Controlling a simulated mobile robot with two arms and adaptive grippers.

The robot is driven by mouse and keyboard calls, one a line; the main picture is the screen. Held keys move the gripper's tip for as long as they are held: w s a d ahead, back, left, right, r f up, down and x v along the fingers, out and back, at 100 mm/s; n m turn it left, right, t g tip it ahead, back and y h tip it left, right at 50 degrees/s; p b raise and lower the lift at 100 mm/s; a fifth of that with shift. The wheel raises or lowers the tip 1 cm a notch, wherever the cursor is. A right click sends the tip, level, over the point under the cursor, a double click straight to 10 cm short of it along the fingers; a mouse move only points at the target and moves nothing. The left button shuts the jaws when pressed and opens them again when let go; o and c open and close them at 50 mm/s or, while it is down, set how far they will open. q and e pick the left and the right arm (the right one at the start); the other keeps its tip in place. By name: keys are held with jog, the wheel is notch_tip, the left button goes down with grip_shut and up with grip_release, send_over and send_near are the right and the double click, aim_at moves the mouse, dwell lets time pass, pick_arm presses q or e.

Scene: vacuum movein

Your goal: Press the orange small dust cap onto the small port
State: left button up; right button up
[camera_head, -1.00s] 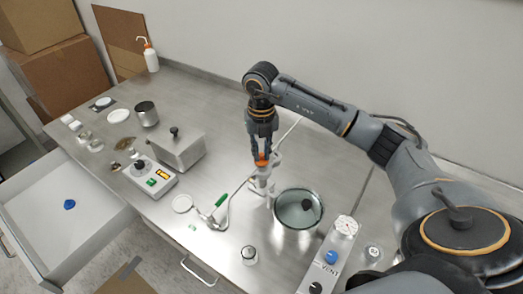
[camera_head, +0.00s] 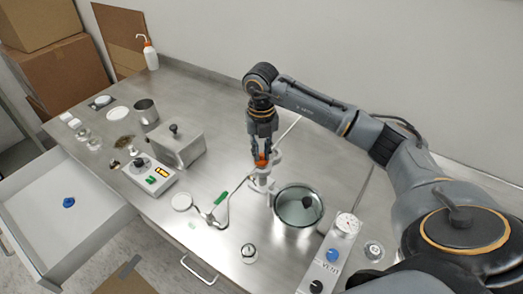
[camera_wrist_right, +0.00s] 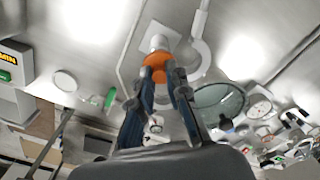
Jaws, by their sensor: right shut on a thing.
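The orange dust cap (camera_head: 261,159) is held between the fingertips of my right gripper (camera_head: 261,152), which is shut on it. In the right wrist view the orange cap (camera_wrist_right: 156,61) sits between the two dark fingers and lines up with the end of the pale small port (camera_wrist_right: 159,43). The port belongs to a whitish fitting (camera_head: 264,180) below the gripper in the head view. The cap looks at or against the port's end; I cannot tell whether it is seated. My left gripper is not in view.
A glass-lidded round vessel (camera_head: 298,206) stands right of the fitting. A green-handled valve (camera_head: 220,198) with tubing lies to its left. A box with a gauge (camera_head: 346,224) is at front right, and a metal box with a knob (camera_head: 176,146) at left. An open drawer (camera_head: 60,222) juts out.

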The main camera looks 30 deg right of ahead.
jog(key=o, duration=0.8)
jog(key=shift+o, duration=0.2)
jog(key=shift+r, duration=0.1)
notch_tip(320, 180, up, 12)
jog(key=shift+a, duration=0.15)
dwell(0.5)
